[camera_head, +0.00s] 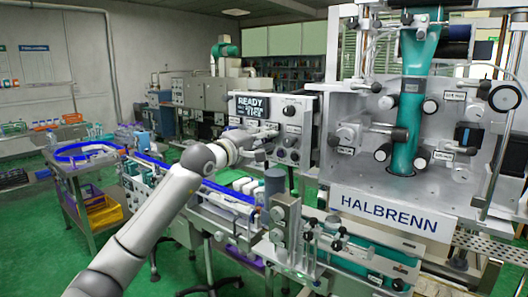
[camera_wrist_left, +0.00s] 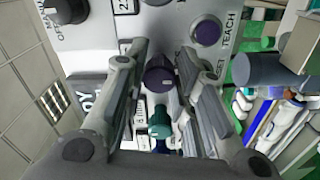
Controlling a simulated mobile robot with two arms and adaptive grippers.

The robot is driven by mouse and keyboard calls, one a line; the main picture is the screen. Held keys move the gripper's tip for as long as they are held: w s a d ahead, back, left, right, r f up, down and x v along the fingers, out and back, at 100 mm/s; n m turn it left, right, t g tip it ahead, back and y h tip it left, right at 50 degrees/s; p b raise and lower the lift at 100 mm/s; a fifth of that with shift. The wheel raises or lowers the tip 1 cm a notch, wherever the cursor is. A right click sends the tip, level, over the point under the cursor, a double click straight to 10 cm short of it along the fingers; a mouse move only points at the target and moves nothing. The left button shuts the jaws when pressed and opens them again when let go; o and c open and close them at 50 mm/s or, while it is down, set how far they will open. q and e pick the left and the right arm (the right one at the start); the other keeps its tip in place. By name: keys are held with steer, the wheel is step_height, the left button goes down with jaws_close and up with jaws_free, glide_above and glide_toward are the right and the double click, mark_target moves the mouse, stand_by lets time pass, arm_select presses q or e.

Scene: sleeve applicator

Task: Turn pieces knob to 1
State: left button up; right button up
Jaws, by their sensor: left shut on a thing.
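The control panel (camera_head: 297,112) with its READY display (camera_head: 252,106) and several knobs stands in the middle of the head view. My left gripper (camera_head: 262,146) is at the panel's lower left. In the left wrist view my left gripper (camera_wrist_left: 163,66) has its two fingers on either side of a dark purple knob (camera_wrist_left: 158,76) and is shut on it. A teal knob (camera_wrist_left: 158,124) sits just below it in that picture. The label and scale of the gripped knob are mostly hidden, so its setting cannot be read. My right gripper is not in view.
Close by on the panel are a purple TEACH button (camera_wrist_left: 206,31) and a black selector knob (camera_wrist_left: 66,10). A grey cylinder (camera_head: 275,186) stands below the panel, beside the conveyor (camera_head: 225,197). The HALBRENN machine (camera_head: 394,213) fills the right side.

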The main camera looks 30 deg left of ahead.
arm_select(q)
steer(key=n+b, duration=0.2)
steer(key=n, duration=0.1)
steer(key=shift+n, duration=0.3)
steer(key=n+b, duration=0.6)
steer(key=n, duration=2.6)
steer(key=shift+a, duration=0.2)
steer(key=shift+f+n, duration=0.1)
steer(key=shift+n, duration=0.3)
steer(key=o, duration=1)
steer(key=shift+o, duration=0.2)
steer(key=shift+s+a, duration=0.1)
